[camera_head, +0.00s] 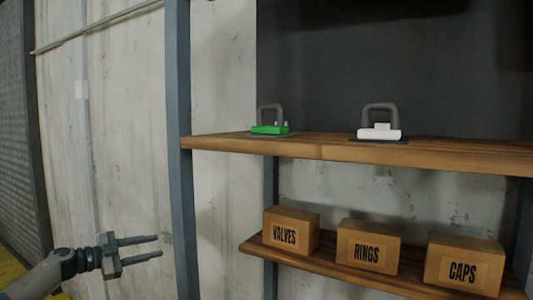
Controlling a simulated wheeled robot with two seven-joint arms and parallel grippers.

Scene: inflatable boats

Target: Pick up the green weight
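The green weight (269,130) has a grey loop handle on top and sits on a dark mat on the upper wooden shelf (310,148), towards its left end. A similar white weight (379,133) with a grey handle sits to its right on the same shelf. My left gripper (160,246) is at the lower left, its two fingers apart with nothing between them. It is lower than the green weight and well to its left, outside the shelf post. My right gripper does not show.
A blue-grey shelf post (182,190) stands between my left gripper and the shelves. On the lower shelf (330,268) are cardboard boxes labelled VALVES (291,232), RINGS (368,246) and CAPS (463,264). The upper shelf is clear between the two weights.

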